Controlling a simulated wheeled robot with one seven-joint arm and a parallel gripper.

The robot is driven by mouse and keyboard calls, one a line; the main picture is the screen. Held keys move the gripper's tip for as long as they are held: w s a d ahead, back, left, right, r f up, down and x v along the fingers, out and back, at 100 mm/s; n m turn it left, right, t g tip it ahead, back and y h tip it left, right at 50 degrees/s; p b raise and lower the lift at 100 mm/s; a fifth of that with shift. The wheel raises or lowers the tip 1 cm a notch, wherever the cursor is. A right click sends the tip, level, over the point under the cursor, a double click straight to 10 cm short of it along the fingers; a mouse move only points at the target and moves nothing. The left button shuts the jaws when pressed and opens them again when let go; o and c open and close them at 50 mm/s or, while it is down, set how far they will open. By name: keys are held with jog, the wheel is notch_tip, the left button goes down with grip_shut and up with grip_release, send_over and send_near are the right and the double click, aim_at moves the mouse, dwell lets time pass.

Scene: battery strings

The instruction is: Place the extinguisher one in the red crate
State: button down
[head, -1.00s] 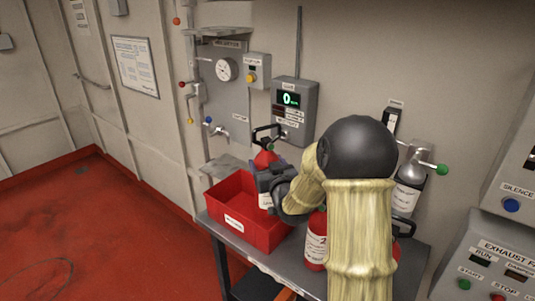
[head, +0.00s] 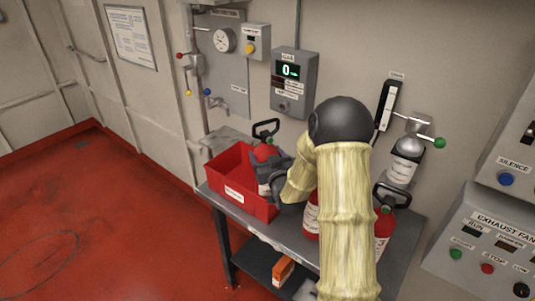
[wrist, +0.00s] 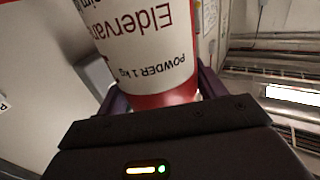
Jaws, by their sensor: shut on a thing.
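My gripper (head: 268,176) is shut on a red extinguisher with a black handle and a white label (head: 263,152). It is upright at the right part of the red crate (head: 232,196), its top above the rim. Its lower part is hidden by my gripper and the crate, so I cannot tell whether it touches the bottom. In the wrist view the held extinguisher (wrist: 150,60) shows its label, reading "POWDER 1 kg" upside down. Its number does not show.
The crate stands on the left end of a grey table (head: 290,240). Two more red extinguishers stand on the table to the right, one (head: 311,216) partly behind my arm, the other (head: 384,228) beside it. An orange box (head: 283,271) lies on the lower shelf.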

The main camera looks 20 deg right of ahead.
jog(key=f, duration=0.3)
jog(key=shift+w+d+f, duration=0.1)
jog(key=shift+w+f, duration=0.1)
jog(key=shift+f, duration=0.15)
jog(key=shift+c, duration=1.9)
grip_release()
jog(key=shift+s+a+f, duration=0.1)
jog(key=shift+a+f, duration=0.1)
jog(key=shift+o, duration=0.9)
jog(key=shift+a, duration=0.15)
jog(key=shift+s, duration=0.1)
jog(key=shift+d+r+p, duration=0.15)
jog(key=shift+d+p, duration=0.15)
jog(key=shift+p, duration=0.05)
